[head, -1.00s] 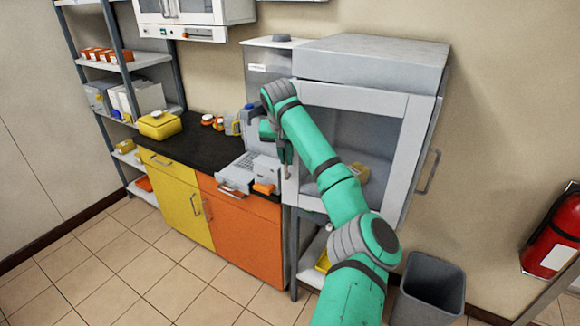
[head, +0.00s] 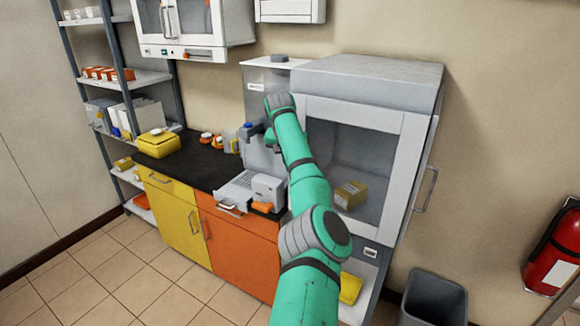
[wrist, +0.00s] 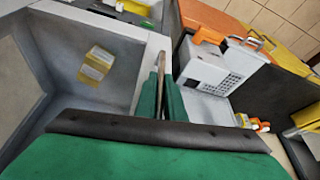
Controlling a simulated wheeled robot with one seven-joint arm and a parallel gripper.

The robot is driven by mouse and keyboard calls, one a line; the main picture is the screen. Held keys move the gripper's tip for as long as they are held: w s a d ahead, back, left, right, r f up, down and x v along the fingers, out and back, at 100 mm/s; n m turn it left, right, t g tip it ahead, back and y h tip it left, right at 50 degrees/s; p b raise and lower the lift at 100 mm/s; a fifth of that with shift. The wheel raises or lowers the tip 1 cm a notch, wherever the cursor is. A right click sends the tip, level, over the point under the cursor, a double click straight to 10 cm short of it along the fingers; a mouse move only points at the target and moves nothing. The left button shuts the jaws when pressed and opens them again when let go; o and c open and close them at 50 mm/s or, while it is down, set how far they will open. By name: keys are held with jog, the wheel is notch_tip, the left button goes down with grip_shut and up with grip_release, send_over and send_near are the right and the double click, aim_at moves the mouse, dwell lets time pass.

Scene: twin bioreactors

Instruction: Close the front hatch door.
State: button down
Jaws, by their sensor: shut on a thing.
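The front hatch door (head: 402,170) is a pale grey frame around a large clear window on the cabinet at the right in the head view. A yellow box (head: 350,194) shows behind the window. My gripper (wrist: 161,85) is at the frame's edge in the wrist view, with its green fingers shut on a thin upright bar, seemingly the door's handle (wrist: 161,64). My arm hides the door's left edge and the grip in the head view. I cannot tell whether the door is flush or slightly ajar.
A grey instrument (head: 268,190) stands on the black counter (head: 195,170) left of the hatch. Orange and yellow cupboards lie below. A side handle (head: 427,188) sticks out at the cabinet's right. A grey bin (head: 434,300) and fire extinguisher (head: 556,250) stand right. Tiled floor is clear at left.

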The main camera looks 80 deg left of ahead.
jog(key=shift+w+a, duration=0.1)
jog(key=shift+a, duration=0.1)
jog(key=c, duration=1.8)
grip_release()
jog(key=shift+c, duration=0.2)
jog(key=shift+r, duration=0.15)
jog(key=v, duration=1)
jog(key=shift+d+r, duration=0.2)
jog(key=shift+d, duration=0.05)
